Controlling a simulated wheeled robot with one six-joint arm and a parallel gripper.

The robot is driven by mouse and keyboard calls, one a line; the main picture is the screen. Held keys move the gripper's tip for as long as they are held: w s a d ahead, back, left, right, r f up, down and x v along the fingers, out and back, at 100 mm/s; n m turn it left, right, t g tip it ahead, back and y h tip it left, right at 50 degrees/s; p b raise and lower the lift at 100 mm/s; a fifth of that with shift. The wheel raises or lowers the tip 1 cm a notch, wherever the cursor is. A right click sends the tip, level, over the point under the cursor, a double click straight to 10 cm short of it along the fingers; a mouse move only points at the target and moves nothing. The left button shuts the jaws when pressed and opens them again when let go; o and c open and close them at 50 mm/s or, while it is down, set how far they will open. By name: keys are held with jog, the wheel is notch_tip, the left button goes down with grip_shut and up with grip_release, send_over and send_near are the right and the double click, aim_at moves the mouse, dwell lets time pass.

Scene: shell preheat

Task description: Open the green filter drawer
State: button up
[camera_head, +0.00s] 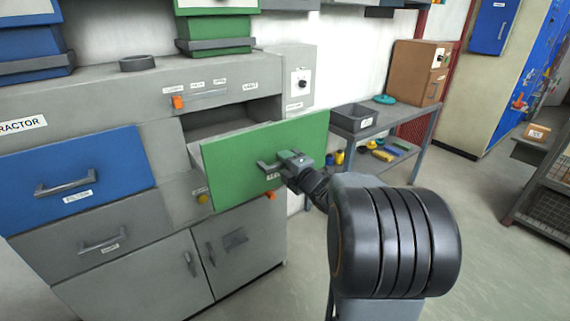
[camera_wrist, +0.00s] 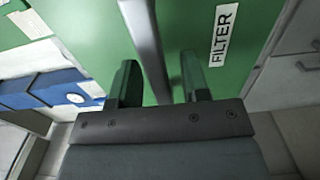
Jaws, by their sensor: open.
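The green filter drawer (camera_head: 262,158) is pulled out from the grey cabinet, with its front standing well forward of the opening. In the wrist view its green front (camera_wrist: 262,30) carries a FILTER label (camera_wrist: 223,35). The drawer's grey bar handle (camera_wrist: 143,40) runs between the fingers of my gripper (camera_wrist: 158,85). The fingers are open, one on each side of the bar. In the head view my gripper (camera_head: 290,165) is at the handle, and my arm hides part of the view to its lower right.
A blue drawer (camera_head: 75,180) with a handle is shut on the left. A grey side table (camera_head: 385,118) with a dark bin (camera_head: 354,117) and a brown box (camera_head: 419,72) stands behind at the right. A metal rack (camera_head: 545,180) is at the far right. Floor between is clear.

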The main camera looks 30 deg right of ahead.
jog(key=s+d, duration=0.1)
jog(key=s, duration=1.2)
jog(key=shift+s+d+b, duration=0.25)
jog(key=shift+s+b, duration=0.15)
jog(key=s+d+f+m+g+h, duration=0.3)
jog(key=d+f+m+g+h, duration=0.3)
jog(key=d+m+h, duration=0.6)
jog(key=s+a+r+m+g+y+p, duration=0.1)
jog(key=s+a+m+g+y+p, duration=0.1)
jog(key=a, duration=1.2)
jog(key=s+a+r+m+g+y+p, duration=0.1)
jog(key=a+m+g+y+p, duration=0.3)
jog(key=a+y, duration=0.4)
jog(key=s+a+m+g, duration=0.1)
jog(key=a+g, duration=0.1)
jog(key=a, duration=0.4)
jog(key=shift+s+a, duration=0.15)
jog(key=shift+a, duration=0.2)
